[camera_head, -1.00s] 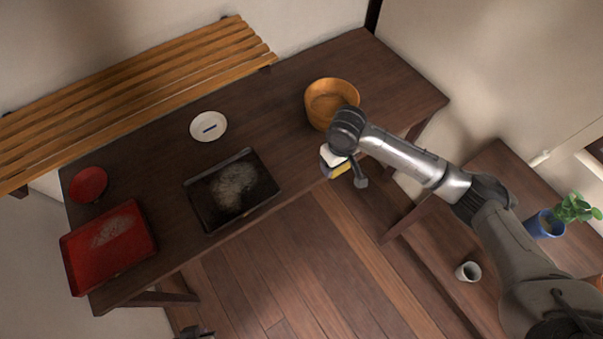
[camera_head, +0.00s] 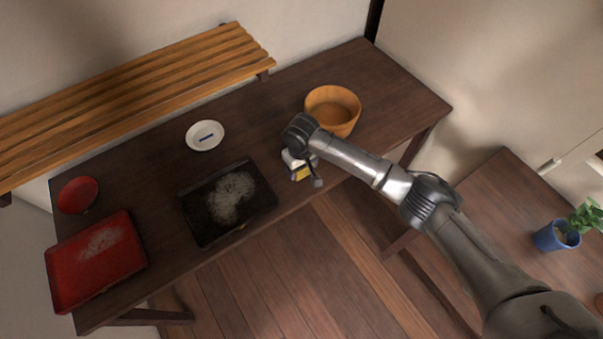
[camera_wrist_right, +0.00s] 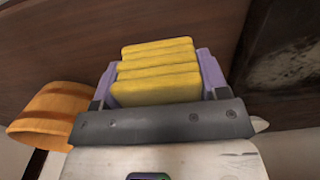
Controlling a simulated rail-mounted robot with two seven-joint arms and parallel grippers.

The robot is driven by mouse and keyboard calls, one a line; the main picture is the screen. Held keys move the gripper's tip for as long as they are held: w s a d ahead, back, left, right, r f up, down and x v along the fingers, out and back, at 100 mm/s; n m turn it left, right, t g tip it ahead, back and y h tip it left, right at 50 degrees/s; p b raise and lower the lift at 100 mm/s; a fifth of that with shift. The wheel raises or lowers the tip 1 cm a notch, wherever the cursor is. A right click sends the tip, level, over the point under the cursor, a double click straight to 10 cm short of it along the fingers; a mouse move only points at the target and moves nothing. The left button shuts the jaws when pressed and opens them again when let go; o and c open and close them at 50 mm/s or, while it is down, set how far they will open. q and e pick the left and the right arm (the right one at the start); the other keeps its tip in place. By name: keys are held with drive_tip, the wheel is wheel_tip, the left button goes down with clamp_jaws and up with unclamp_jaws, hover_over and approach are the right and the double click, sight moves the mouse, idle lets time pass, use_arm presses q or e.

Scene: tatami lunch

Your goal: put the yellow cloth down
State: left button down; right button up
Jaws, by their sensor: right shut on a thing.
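The yellow cloth (camera_wrist_right: 155,70) is folded in ridges and sits between the purple finger pads of my right gripper (camera_wrist_right: 157,82) in the right wrist view. The gripper is near the front edge of the dark table (camera_head: 275,115), between the black tray and the wooden bowl. I cannot tell whether the cloth touches the table. My left gripper is not in view.
The black tray (camera_head: 200,228) is just left of my right gripper. The wooden bowl (camera_head: 340,125) is right of it and farther back. A white dish (camera_head: 200,143), a red bowl (camera_head: 77,195) and a red tray (camera_head: 68,282) stand farther left. The table behind the gripper is clear.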

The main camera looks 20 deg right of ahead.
sight(301, 173)
wheel_tip(301, 173, down, 4)
drive_tip(key=shift+r+b, duration=0.1)
drive_tip(key=shift+b, duration=0.55)
drive_tip(key=o, duration=0.8)
drive_tip(key=shift+f, duration=0.2)
drive_tip(key=shift+r, duration=0.1)
drive_tip(key=shift+r, duration=0.4)
wheel_tip(301, 173, up, 12)
drive_tip(key=p, duration=0.3)
drive_tip(key=shift+f, duration=0.25)
